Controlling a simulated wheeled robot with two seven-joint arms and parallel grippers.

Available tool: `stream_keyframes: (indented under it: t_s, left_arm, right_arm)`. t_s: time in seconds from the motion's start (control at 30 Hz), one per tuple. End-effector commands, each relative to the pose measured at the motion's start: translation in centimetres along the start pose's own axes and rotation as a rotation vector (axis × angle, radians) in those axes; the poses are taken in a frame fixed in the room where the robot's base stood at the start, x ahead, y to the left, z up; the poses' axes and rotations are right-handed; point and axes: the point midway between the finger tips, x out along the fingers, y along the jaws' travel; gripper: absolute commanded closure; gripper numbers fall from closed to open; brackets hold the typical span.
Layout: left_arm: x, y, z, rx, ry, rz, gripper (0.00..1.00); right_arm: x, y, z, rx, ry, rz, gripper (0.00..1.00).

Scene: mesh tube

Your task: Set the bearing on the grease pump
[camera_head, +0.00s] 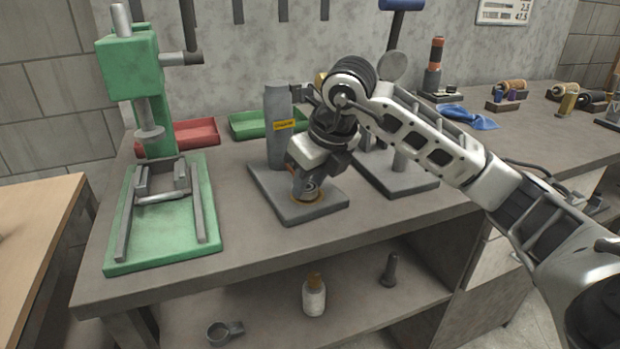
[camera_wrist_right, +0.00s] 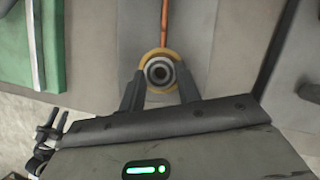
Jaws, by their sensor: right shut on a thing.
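The grease pump (camera_head: 279,135) is a grey upright cylinder with a yellow label on a flat grey base plate, in the middle of the bench. A yellow-orange ring (camera_head: 318,199) marks its seat on the front of the base. My right gripper (camera_head: 308,188) points down over this ring and is shut on the bearing, a small metal ring. In the right wrist view the bearing (camera_wrist_right: 159,72) sits between the fingertips, with the yellow ring (camera_wrist_right: 159,52) showing around it. Whether the bearing touches the seat cannot be told. My left gripper is not in view.
A green press (camera_head: 160,225) stands on the left of the bench. Red (camera_head: 195,133) and green (camera_head: 253,124) trays lie behind. Another grey-based stand (camera_head: 408,180) is right of the pump, close to my right arm. A bottle (camera_head: 314,297) stands on the lower shelf.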

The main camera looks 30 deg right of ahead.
Motion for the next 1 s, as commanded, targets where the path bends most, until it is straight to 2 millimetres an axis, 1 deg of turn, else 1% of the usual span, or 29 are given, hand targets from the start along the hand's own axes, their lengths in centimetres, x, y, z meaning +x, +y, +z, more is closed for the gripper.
stream_keyframes:
  t_s: [0.03,0.07,0.1,0.47,0.53,0.6,0.7,0.77,1.0]
  left_arm:
    - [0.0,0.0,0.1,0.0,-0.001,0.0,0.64]
    - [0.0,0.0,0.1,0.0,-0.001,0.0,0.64]
    - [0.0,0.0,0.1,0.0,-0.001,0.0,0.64]
    - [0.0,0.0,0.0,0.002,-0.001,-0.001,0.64]
    - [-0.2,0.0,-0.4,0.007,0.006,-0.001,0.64]
    - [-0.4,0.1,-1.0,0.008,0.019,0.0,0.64]
    - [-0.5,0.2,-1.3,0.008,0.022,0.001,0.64]
    - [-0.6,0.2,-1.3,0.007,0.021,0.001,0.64]
    - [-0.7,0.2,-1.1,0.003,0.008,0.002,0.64]
  right_arm:
    - [0.0,0.0,0.0,0.0,0.0,0.0,0.61]
    - [0.0,0.0,0.0,0.0,0.0,0.0,0.53]
    - [0.0,0.0,0.0,0.0,0.0,0.0,0.42]
    - [0.0,0.0,0.0,0.0,0.001,0.0,0.42]
    - [-0.3,0.0,0.1,0.0,-0.002,0.0,0.42]
    - [-1.4,0.0,0.7,0.0,-0.006,0.0,0.42]
    - [-3.5,0.1,1.4,-0.002,-0.008,0.0,0.42]
    - [-4.8,0.9,1.0,-0.005,-0.007,0.0,0.42]
    - [-10.2,3.4,0.0,-0.005,-0.006,-0.001,0.42]
